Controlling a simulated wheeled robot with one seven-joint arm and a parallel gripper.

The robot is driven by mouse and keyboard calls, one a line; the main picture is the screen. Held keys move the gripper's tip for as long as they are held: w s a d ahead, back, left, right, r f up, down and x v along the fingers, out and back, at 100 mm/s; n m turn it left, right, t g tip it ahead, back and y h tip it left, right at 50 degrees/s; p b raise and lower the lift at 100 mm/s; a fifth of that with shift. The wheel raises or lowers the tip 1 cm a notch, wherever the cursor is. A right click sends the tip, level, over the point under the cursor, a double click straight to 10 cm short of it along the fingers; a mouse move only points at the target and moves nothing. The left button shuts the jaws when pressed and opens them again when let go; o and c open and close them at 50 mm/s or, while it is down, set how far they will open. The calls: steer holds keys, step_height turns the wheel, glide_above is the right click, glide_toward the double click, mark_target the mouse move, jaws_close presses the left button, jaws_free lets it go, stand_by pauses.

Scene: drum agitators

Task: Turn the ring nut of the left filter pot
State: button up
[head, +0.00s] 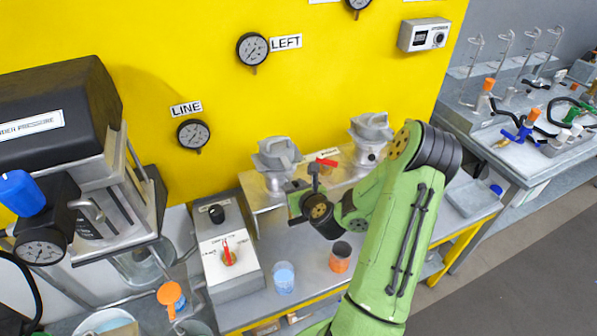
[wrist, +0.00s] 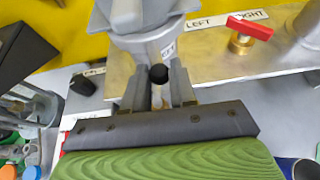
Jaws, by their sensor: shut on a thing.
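The left filter pot (head: 277,158) is grey with a winged lid and stands on a metal shelf against the yellow wall. Its grey body fills the top of the wrist view (wrist: 140,18). My gripper (head: 291,187) reaches in from the right at the pot's lower part. In the wrist view my two grey fingers (wrist: 156,85) stand on either side of the pot's lower neck, with a black ball (wrist: 158,74) showing between them. The gripper is shut on the ring nut at this lower part; the nut itself is mostly hidden by the fingers.
A red-handled brass valve (wrist: 247,32) is just right of the pot. The right filter pot (head: 370,135) stands further right. A switch box (head: 226,250), a blue cup (head: 284,277) and an orange cup (head: 340,257) are on the bench below.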

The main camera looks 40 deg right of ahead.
steer(key=a+p, duration=0.1)
steer(key=w+a+p, duration=0.1)
steer(key=a, duration=0.1)
steer(key=w+a+p, duration=0.1)
steer(key=shift+a+r, duration=0.2)
steer(key=shift+a, duration=0.05)
steer(key=shift+w+a+f, duration=0.1)
steer(key=shift+w+f, duration=0.05)
steer(key=shift+f, duration=0.05)
steer(key=shift+o, duration=0.2)
steer(key=shift+w+a+r+p, duration=0.25)
steer(key=shift+a+p, duration=0.15)
steer(key=shift+p, duration=0.5)
steer(key=shift+o, duration=0.2)
steer(key=shift+w+a+p, duration=0.3)
steer(key=shift+p, duration=0.2)
steer(key=shift+f, duration=0.15)
steer(key=o, duration=0.4)
steer(key=shift+c, duration=0.2)
steer(key=o, duration=0.7)
steer(key=shift+w+a+f, duration=0.1)
steer(key=shift+w, duration=0.1)
steer(key=o, duration=0.4)
steer(key=shift+s, duration=0.1)
